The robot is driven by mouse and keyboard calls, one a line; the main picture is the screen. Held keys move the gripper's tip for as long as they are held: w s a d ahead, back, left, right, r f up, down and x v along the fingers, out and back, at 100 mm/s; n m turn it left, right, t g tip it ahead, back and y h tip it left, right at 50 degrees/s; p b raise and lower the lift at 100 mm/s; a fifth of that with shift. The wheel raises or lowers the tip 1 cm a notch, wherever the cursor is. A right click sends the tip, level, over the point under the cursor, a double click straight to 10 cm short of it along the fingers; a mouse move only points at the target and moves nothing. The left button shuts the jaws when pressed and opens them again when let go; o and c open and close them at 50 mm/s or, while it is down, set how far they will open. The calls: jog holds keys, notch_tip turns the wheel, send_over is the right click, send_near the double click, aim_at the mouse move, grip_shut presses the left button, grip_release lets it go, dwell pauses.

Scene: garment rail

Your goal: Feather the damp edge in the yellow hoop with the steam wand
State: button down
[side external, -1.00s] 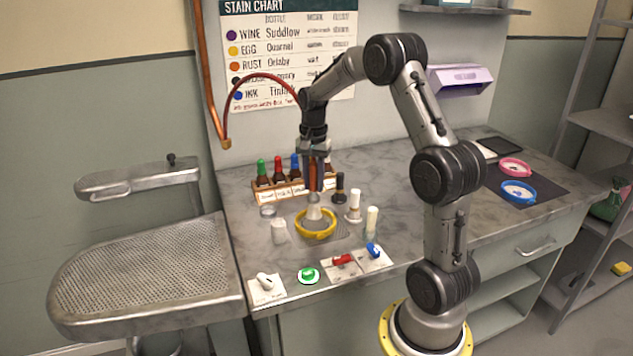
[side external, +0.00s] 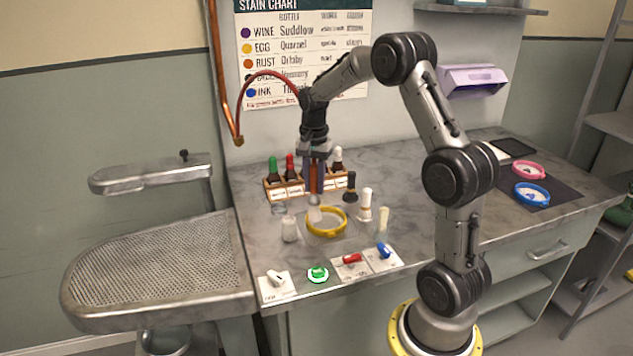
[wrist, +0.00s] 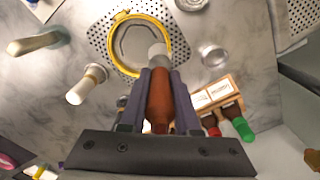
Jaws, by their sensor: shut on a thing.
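The yellow hoop (side external: 341,231) lies on the perforated plate of the counter, holding a pale grey cloth. The nozzle points down at the hoop's rear left rim in the side view. A damp edge is not clear.
A bottle rack (side external: 290,195) stands behind the wand. Switches and a lit green button (side external: 317,274) line the front edge.

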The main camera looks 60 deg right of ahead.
jog(key=shift+w+a, duration=0.1)
jog(key=shift+a, duration=0.65)
jog(key=shift+s+a, duration=0.3)
jog(key=shift+a, duration=0.25)
jog(key=shift+s+a, duration=0.3)
jog(key=shift+a, duration=0.25)
jog(key=shift+s, duration=0.1)
jog(key=shift+s+a, duration=0.3)
jog(key=shift+s, duration=0.25)
jog(key=shift+s+a, duration=0.25)
jog(key=shift+s, duration=0.25)
jog(key=shift+s, duration=0.1)
